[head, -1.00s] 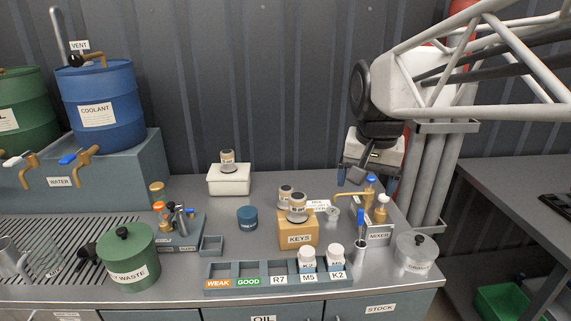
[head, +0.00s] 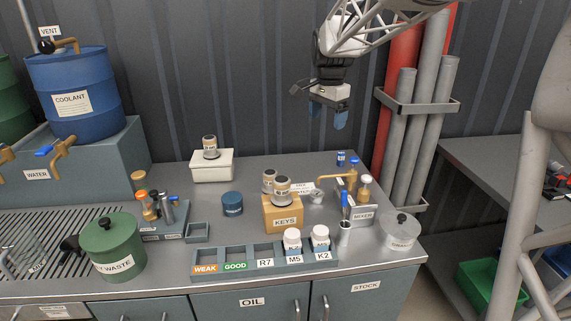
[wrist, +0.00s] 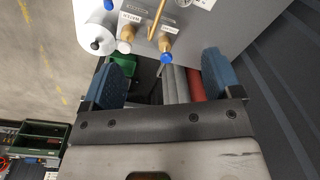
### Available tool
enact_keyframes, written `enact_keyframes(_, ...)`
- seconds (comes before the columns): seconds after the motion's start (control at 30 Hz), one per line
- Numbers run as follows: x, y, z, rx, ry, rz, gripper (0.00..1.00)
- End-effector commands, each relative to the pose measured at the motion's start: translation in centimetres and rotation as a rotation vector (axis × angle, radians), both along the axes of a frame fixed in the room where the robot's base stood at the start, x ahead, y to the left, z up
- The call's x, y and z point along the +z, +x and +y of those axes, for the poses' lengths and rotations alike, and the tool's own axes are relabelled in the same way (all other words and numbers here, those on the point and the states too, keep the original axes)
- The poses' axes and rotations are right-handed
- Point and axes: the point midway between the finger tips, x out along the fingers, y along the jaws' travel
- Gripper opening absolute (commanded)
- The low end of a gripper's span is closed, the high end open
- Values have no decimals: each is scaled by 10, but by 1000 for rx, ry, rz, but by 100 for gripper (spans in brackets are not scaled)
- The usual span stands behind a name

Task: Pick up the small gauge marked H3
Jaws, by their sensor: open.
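My gripper (head: 328,114) is open and empty, raised in front of the back wall above the far right of the bench. Its two blue fingers stand apart in the wrist view (wrist: 168,78), with nothing between them. I cannot read H3 on anything. Small tan-and-grey capped pieces stand in the head view: one (head: 210,147) on a white box (head: 212,170), one (head: 269,180) behind the KEYS box and one (head: 281,189) on it. Two white-topped pieces (head: 292,240) (head: 320,237) stand in the M5 and K2 slots. My gripper is well above and apart from them all.
The slotted rack (head: 250,261) runs along the bench front. A green waste pot (head: 112,245) and blue coolant drum (head: 83,98) are at left.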

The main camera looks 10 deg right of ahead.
Motion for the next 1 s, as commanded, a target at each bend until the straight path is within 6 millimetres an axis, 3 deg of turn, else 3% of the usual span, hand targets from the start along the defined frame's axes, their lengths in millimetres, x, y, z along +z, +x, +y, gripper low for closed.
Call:
enact_keyframes(0.1,-11,29,-5,-66,4,14,84)
enact_keyframes(0.4,-25,68,-11,-168,8,32,84)
enact_keyframes(0.83,-40,98,-17,-247,10,46,84)
enact_keyframes(1.0,-79,96,-17,-245,10,48,84)
